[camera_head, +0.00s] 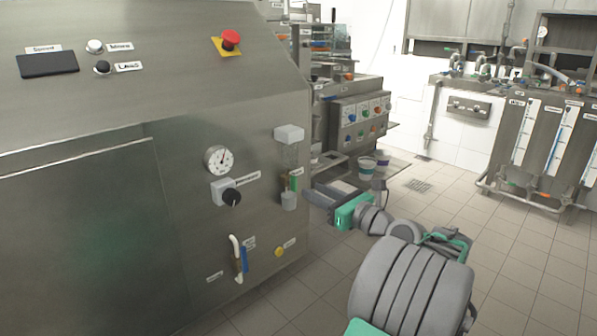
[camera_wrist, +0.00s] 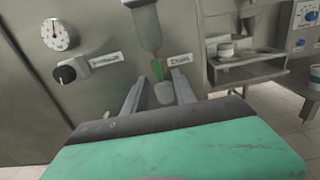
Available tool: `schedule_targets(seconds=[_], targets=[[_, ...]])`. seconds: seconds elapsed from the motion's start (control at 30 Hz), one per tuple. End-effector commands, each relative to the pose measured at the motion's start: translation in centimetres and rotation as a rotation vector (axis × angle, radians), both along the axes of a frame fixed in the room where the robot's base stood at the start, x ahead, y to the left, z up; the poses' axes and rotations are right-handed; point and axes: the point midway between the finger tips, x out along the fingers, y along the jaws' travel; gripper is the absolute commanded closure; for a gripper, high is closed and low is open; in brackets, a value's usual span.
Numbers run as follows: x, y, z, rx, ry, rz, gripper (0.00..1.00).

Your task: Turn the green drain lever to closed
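The green drain lever (camera_head: 293,183) is a short upright green strip on the front of the steel machine, below a glass cylinder. In the wrist view the lever (camera_wrist: 157,69) stands beside a label that seems to read "Drain", with a grey cup-shaped outlet (camera_wrist: 164,93) just below it. My gripper (camera_head: 312,194) is just right of the lever in the head view. In the wrist view my gripper (camera_wrist: 160,78) has its two fingers apart, with the lever and outlet showing between them. Nothing is held. Whether a finger touches the lever, I cannot tell.
A gauge (camera_head: 218,159) and a black knob (camera_head: 231,197) are left of the lever. A white-handled lever with a blue strip (camera_head: 244,259) and a yellow button (camera_head: 279,252) sit lower. Cups (camera_head: 367,167) stand beyond the machine. Tiled floor is open on the right.

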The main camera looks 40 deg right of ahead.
Motion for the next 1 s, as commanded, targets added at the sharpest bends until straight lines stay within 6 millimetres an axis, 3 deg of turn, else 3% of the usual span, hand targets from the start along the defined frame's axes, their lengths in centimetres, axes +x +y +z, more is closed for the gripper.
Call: schedule_targets(seconds=[0.03,0.37,0.43,0.63,0.97,1.0], targets=[[0.2,0.0,1.1,0.007,0.0,0.0,0.67],[1.3,0.5,0.9,0.004,0.007,-0.006,0.67],[2.7,0.7,-0.5,-0.004,0.008,-0.001,0.67],[5.9,0.7,-0.5,-0.004,0.008,-0.005,0.67],[6.5,0.6,-0.2,-0.002,0.007,-0.009,0.67],[6.5,0.6,-0.2,-0.002,0.007,-0.009,0.71]])
